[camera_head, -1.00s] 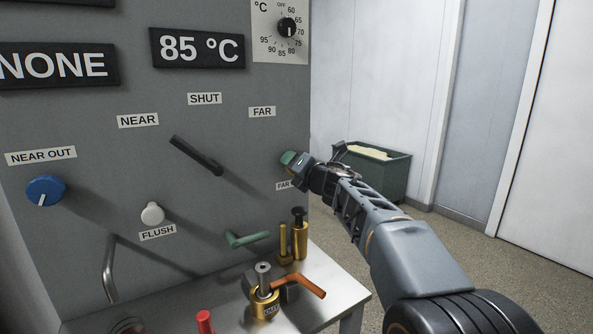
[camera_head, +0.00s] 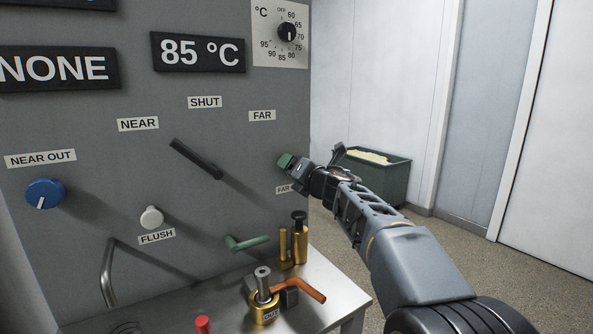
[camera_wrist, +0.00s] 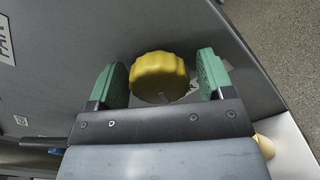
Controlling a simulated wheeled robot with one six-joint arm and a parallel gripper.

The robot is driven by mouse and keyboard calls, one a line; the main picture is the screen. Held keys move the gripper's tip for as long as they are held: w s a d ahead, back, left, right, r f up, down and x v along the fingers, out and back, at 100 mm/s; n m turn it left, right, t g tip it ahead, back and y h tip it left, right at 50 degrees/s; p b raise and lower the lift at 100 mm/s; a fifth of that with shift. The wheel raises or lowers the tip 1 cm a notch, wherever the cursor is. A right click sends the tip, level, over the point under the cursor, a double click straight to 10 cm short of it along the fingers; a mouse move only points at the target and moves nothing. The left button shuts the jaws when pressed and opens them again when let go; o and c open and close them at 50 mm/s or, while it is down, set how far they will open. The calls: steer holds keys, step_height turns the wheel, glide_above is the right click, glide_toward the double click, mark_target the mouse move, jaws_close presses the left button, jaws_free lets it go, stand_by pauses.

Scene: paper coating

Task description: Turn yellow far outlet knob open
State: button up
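The yellow far outlet knob (camera_wrist: 160,77) is on the grey panel in the wrist view, with a ribbed edge and a small mark near its lower rim. My gripper (camera_wrist: 163,80) is open, with one green finger pad on each side of the knob. A gap shows between the knob and each pad. In the head view my gripper (camera_head: 287,161) is at the panel's right edge, above a partly covered FAR label (camera_head: 284,189). The knob is hidden there behind my gripper.
A black lever (camera_head: 196,158) sticks out left of my gripper. Below are a green handle (camera_head: 247,242), a brass cylinder (camera_head: 299,240) and an orange-handled valve (camera_head: 298,288) over a metal shelf (camera_head: 335,290). A green bin (camera_head: 395,178) stands behind on the floor.

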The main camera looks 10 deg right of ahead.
steer(key=shift+o, duration=0.4)
steer(key=shift+s, duration=0.15)
steer(key=shift+s+d, duration=0.15)
steer(key=shift+s, duration=0.15)
steer(key=v, duration=1.3)
steer(key=shift+p, duration=0.35)
steer(key=s+d+r+m+g+h+p, duration=0.2)
steer(key=m+h+p, duration=0.2)
steer(key=m+p, duration=0.45)
steer(key=s+d+r+m+g+h+p, duration=0.15)
steer(key=m+h+p, duration=0.4)
steer(key=m, duration=0.55)
steer(key=s+a+f+m+g+y+p, duration=0.2)
steer(key=s+a+f+m+g+p, duration=0.1)
steer(key=s+a+m+g+p, duration=0.1)
steer(key=s+a+f+m+g+y+p, duration=0.2)
steer(key=s+a+f+m+g+p, duration=0.2)
steer(key=s, duration=0.7)
steer(key=m+g+p, duration=0.2)
steer(key=m, duration=0.2)
